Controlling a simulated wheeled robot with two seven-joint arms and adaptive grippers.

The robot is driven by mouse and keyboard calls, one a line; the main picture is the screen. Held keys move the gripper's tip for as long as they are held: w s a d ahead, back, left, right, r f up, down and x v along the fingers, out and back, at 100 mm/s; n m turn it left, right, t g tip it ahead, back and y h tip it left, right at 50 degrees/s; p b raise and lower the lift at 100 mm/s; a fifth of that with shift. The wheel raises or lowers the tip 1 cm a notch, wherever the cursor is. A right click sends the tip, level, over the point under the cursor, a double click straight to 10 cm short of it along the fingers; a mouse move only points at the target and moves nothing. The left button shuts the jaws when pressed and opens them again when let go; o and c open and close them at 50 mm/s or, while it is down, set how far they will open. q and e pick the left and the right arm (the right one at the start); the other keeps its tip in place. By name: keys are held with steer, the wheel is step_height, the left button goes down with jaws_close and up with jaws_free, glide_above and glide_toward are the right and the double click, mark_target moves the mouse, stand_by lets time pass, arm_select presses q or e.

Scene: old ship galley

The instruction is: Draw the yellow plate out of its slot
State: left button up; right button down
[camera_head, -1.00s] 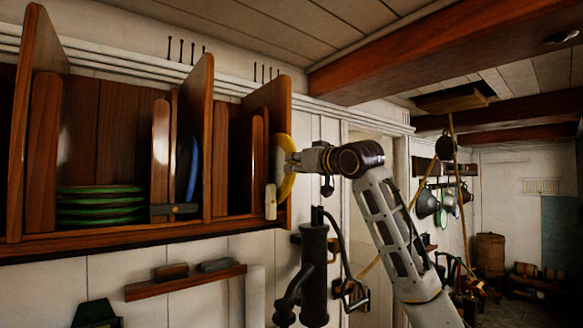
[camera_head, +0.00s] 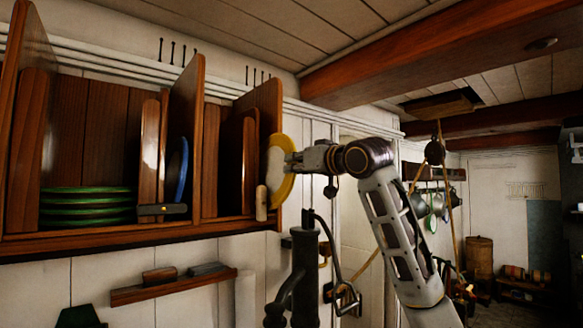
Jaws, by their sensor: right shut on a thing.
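The yellow plate (camera_head: 288,188) stands on edge at the right end of the wooden plate rack (camera_head: 120,231), with its yellow rim and pale face showing. My right gripper (camera_head: 292,162) comes in from the right and is shut on the plate's right side. The plate's left edge is close to the rack's right end panel (camera_head: 262,118); I cannot tell whether any of it is still inside the slot. My left gripper is not in view.
Green plates (camera_head: 88,206) lie stacked in the rack's left bay, and a blue plate (camera_head: 181,170) stands in a slot to their right. Below are a small wall shelf (camera_head: 172,288) and a dark pump-like fixture (camera_head: 305,265). Hanging pots (camera_head: 422,205) are further right.

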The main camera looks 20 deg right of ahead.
steer(key=b+v, duration=0.3)
steer(key=v, duration=1.1)
steer(key=shift+s+d+b, duration=0.2)
steer(key=shift+d+b, duration=0.15)
steer(key=shift+b, duration=0.05)
stand_by(1.9)
